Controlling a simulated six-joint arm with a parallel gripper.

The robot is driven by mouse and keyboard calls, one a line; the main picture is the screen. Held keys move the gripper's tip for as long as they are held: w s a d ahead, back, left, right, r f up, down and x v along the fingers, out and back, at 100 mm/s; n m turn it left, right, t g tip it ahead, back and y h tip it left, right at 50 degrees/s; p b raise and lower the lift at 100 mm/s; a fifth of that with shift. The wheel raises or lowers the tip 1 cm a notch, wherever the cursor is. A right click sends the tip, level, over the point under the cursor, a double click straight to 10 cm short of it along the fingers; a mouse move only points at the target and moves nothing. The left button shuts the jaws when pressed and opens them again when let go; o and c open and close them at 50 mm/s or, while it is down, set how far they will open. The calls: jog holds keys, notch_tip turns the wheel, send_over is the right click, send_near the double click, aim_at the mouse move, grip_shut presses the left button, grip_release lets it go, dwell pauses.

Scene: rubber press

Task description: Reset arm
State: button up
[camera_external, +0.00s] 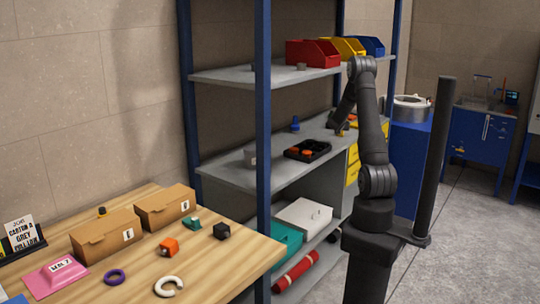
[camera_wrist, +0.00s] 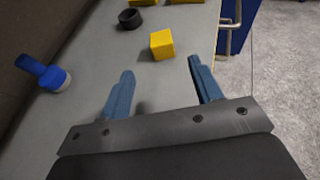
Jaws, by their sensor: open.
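My arm stands to the right of the shelf rack in the external view, bent so that its end reaches over the middle shelf. My gripper (camera_wrist: 158,84) shows in the wrist view with its two blue fingers spread apart and nothing between them. In the external view my gripper (camera_external: 341,130) is small and dark, just above the right end of the middle shelf (camera_external: 225,172). A yellow cube (camera_wrist: 161,44) rests on the shelf beyond the fingertips, apart from them. A dark ring (camera_wrist: 131,18) lies beyond it to the left.
A blue-and-white object (camera_wrist: 52,78) is left of my gripper. A black tray (camera_external: 307,151) with orange pieces sits on the middle shelf. Coloured bins (camera_external: 312,54) stand on the upper shelf. A wooden table (camera_external: 235,259) with boxes is at left. A blue rack post (camera_external: 263,120) rises in front.

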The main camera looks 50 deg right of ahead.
jog(key=x, duration=1.2)
jog(key=r, duration=0.2)
jog(key=s+r, duration=0.1)
jog(key=r, duration=0.2)
jog(key=s+r, duration=0.6)
jog(key=s, duration=0.4)
jog(key=w+a+f, duration=0.1)
jog(key=w+a, duration=0.5)
jog(key=a, duration=0.5)
jog(key=w+a+f, duration=0.1)
jog(key=w+a, duration=0.5)
jog(key=a, duration=0.4)
jog(key=shift+n+t+y, duration=0.3)
jog(key=shift+n+t, duration=0.3)
jog(key=shift+s+a+f, duration=0.15)
jog(key=shift+a+f, duration=0.2)
jog(key=shift+a, duration=3.15)
jog(key=shift+s+a+f, duration=0.1)
jog(key=shift+a+f, duration=0.25)
jog(key=shift+a, duration=3.1)
jog(key=shift+s+a+f, duration=0.15)
jog(key=shift+a+f, duration=0.25)
jog(key=shift+a, duration=3.1)
